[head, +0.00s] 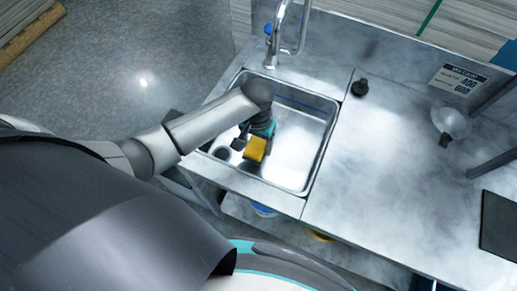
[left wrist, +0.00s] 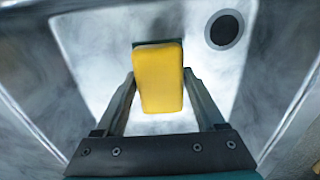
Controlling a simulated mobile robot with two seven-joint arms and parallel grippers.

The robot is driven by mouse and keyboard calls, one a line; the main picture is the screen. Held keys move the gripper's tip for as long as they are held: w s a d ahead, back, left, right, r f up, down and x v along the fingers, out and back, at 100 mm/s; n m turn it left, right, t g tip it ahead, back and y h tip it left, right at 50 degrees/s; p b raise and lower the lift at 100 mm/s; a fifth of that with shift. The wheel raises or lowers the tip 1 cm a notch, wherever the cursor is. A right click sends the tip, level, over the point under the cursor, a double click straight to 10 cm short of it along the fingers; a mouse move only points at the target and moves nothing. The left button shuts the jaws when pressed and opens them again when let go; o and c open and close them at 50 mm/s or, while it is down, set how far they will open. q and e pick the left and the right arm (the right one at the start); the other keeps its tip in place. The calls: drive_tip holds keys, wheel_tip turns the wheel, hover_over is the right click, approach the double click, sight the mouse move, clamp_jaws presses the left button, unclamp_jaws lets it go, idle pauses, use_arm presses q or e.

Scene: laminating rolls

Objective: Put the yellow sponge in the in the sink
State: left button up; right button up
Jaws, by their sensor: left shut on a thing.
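The yellow sponge (head: 255,148) is a small block held over the sink basin in the head view. My left gripper (head: 248,143) is shut on the sponge, its arm coming in from the left across the sink edge. In the left wrist view the sponge (left wrist: 158,78) is between the two fingers of my left gripper (left wrist: 160,92). The metal sink (head: 302,168) is a rectangular basin; its drain (left wrist: 224,30) shows at the upper right in the left wrist view. I cannot tell whether the sponge touches the sink bottom. My right gripper is not in view.
A tall curved faucet (head: 291,35) stands behind the sink. To the right, the metal counter (head: 395,180) holds a small black object (head: 359,88), a clear rounded item (head: 451,122) and a dark flat panel (head: 499,226). The counter between them is clear.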

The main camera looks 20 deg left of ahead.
sight(257, 143)
use_arm(q)
drive_tip(key=shift+f+b, duration=0.7)
drive_tip(key=shift+f, duration=1.7)
drive_tip(key=shift+f, duration=0.1)
drive_tip(key=o, duration=1.4)
drive_tip(key=shift+r, duration=0.35)
wheel_tip(257, 143, up, 12)
drive_tip(key=p, duration=0.3)
drive_tip(key=shift+f+p, duration=0.2)
drive_tip(key=shift+p, duration=0.15)
